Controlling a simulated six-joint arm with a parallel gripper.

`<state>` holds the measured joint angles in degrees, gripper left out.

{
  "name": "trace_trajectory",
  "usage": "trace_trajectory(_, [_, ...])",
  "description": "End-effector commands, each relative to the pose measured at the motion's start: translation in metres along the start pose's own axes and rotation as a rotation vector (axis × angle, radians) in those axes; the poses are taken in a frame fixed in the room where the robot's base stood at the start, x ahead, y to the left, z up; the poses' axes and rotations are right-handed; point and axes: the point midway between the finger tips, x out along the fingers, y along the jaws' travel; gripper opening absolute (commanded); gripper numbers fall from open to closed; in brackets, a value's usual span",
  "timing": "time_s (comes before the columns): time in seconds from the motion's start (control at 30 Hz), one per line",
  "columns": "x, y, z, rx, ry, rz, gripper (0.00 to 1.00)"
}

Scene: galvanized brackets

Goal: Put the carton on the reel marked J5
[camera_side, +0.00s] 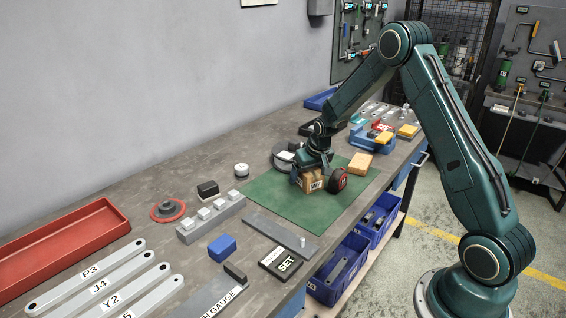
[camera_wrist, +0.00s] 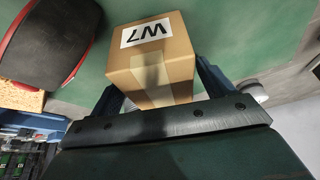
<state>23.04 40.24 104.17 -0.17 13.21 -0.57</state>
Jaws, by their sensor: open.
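A tan cardboard carton (camera_side: 313,185) stands on the green mat (camera_side: 270,205); in the wrist view the carton (camera_wrist: 150,72) shows a white label reading W7. My gripper (camera_side: 314,176) is open over it, and in the wrist view the jaws (camera_wrist: 157,85) stand on either side of the carton. A dark reel with a red rim (camera_side: 339,179) is right beside the carton; it also shows in the wrist view (camera_wrist: 48,40). Another dark round reel (camera_side: 280,162) with a pale label is behind the gripper, partly hidden. I cannot read J5 on either.
A tan block (camera_side: 361,163) lies at the mat's back right. A grey bar with several knobs (camera_side: 210,215), a blue block (camera_side: 222,246) and a SET box (camera_side: 281,263) lie left and in front. The mat's left part is clear.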

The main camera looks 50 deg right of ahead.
Motion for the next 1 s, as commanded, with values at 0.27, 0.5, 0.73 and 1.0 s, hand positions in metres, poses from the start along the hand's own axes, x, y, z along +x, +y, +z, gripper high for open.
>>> trace_trajectory(0.27, [-0.031, 0.000, -0.001, 0.000, 0.003, 0.000, 0.81])
trace_trajectory(0.5, [-0.065, 0.000, -0.001, 0.000, 0.004, 0.000, 0.81])
trace_trajectory(0.73, [-0.094, 0.000, 0.000, 0.000, 0.002, 0.000, 0.81])
trace_trajectory(1.0, [-0.111, 0.000, 0.000, 0.000, 0.001, 0.000, 0.81])
